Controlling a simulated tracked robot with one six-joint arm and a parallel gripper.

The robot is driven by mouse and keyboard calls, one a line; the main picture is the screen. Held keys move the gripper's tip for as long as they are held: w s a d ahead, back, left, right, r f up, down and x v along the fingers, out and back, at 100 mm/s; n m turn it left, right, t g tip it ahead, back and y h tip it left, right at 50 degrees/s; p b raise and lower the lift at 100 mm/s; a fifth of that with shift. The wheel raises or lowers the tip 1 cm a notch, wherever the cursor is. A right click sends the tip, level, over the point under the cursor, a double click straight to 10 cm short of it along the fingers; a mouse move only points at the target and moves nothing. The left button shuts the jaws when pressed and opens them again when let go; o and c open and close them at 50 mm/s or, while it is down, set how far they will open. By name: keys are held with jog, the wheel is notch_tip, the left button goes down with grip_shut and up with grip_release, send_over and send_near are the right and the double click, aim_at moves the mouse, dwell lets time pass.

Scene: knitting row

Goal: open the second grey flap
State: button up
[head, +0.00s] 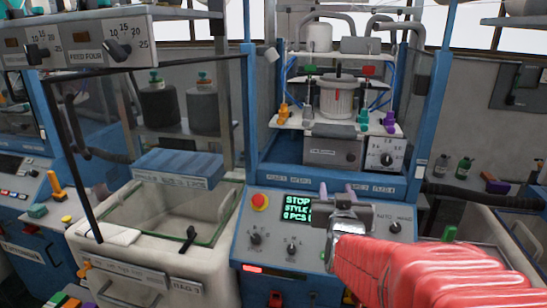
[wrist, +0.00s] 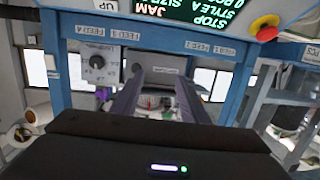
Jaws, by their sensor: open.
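My gripper (head: 337,188) is in front of the blue control panel (head: 275,222), its two fingers apart and pointing away toward the machine. Nothing shows between them. In the wrist view the open gripper (wrist: 157,78) points at the machine's inside, which looks upside down. A grey box front (head: 332,152) sits under the white cylinder, behind and above the gripper. A white dial box (head: 386,154) stands to its right; the dial also shows in the wrist view (wrist: 97,62). I cannot tell which grey part is the second flap. The arm hides part of the panel.
A red stop button (head: 259,202) and a green-lettered screen (head: 297,208) are on the panel. A blue upright (head: 435,100) stands right of the machine. A white bin (head: 150,250) with a clear guard is at left. The shelf (head: 110,40) with dials overhangs the upper left.

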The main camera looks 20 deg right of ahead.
jog(key=d, duration=0.1)
jog(key=d+r+h, duration=0.1)
jog(key=d, duration=0.1)
jog(key=s+d+m+h, duration=0.1)
jog(key=shift+d+r, duration=0.15)
jog(key=shift+d, duration=0.2)
jog(key=shift+w, duration=0.1)
